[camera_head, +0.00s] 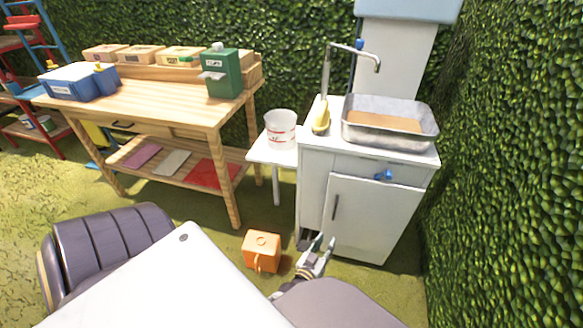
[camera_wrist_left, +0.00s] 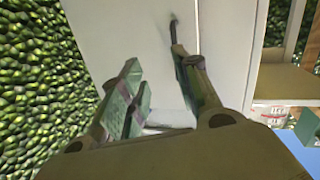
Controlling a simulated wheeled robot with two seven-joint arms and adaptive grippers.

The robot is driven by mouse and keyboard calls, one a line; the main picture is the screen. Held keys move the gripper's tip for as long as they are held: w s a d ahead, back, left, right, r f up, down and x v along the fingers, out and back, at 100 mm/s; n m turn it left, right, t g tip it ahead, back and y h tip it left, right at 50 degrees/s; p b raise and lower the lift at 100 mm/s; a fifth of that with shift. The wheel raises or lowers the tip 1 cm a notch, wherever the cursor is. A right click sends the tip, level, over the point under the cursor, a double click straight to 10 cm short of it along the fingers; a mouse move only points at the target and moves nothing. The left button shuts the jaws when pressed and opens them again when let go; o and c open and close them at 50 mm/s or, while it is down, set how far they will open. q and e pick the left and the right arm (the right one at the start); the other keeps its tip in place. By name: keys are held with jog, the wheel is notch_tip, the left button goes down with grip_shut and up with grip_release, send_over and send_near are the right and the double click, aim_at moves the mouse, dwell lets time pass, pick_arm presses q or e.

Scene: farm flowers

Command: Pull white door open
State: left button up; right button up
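The white door (camera_head: 372,218) is the front of a white cabinet and looks shut. Its dark upright bar handle (camera_head: 335,207) is near the door's left edge. My left gripper (camera_head: 318,240) is low in front of the door, just below the handle. In the left wrist view the gripper (camera_wrist_left: 155,58) is open, with nothing between its fingers. The handle (camera_wrist_left: 174,27) shows there at the tip of the right finger, which partly hides it; I cannot tell whether they touch. The door (camera_wrist_left: 120,30) fills the background. My right gripper is not in view.
A metal sink tray (camera_head: 390,142) and a tap stand on the cabinet. A blue knob (camera_head: 383,175) is above the door. An orange watering can (camera_head: 262,250) sits on the grass left of the gripper. A hedge (camera_head: 510,170) is close on the right; a wooden bench (camera_head: 215,125) stands left.

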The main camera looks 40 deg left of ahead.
pick_arm(q)
jog(key=s+f+n+g+h+p, duration=0.4)
jog(key=s+f+g+p, duration=0.4)
jog(key=s+f+p, duration=0.6)
jog(key=shift+s+d+f+n+g, duration=0.4)
jog(key=shift+s+f+n, duration=0.35)
jog(key=shift+s, duration=1.85)
